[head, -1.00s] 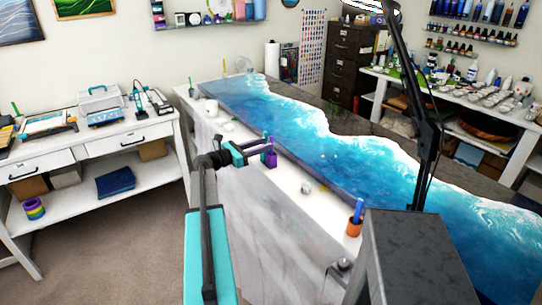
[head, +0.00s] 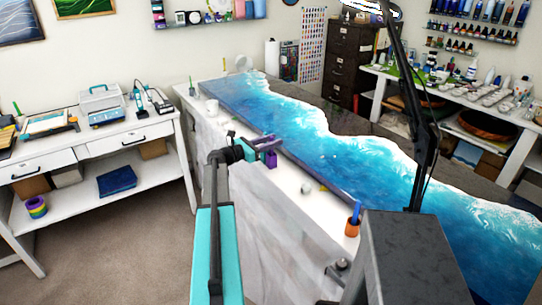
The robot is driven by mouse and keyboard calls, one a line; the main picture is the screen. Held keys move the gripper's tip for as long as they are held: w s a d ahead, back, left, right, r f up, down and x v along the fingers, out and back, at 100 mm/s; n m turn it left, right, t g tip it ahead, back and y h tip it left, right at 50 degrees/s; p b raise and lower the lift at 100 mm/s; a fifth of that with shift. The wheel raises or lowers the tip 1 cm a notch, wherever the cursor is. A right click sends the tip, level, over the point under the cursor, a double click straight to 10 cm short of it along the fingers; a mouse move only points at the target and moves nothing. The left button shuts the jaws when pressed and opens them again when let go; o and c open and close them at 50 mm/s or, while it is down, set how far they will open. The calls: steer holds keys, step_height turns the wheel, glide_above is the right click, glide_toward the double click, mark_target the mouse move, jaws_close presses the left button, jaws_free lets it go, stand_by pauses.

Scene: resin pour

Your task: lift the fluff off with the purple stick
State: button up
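My gripper (head: 262,146) is in the middle of the head view, over the near long edge of the blue-and-white resin table (head: 370,168). A purple cup (head: 271,160) stands on the white ledge just beneath the fingers. A purple piece, seemingly the purple stick (head: 270,141), shows among the fingertips above the cup. From this angle I cannot tell whether the fingers are closed on it or only beside it. The fluff cannot be made out for certain; a few tiny pale specks show on the blue resin.
An orange cup (head: 352,228) with a blue stick (head: 356,211) stands nearer on the ledge. A small white object (head: 306,188) lies between the cups. A white mug (head: 212,107) stands farther along. A black stand arm (head: 424,140) rises at the right.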

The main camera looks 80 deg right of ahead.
stand_by(0.4)
jaws_close()
steer(key=shift+r, duration=0.1)
steer(key=shift+r+b, duration=1.25)
steer(key=shift+r, duration=3.65)
steer(key=shift+w, duration=0.15)
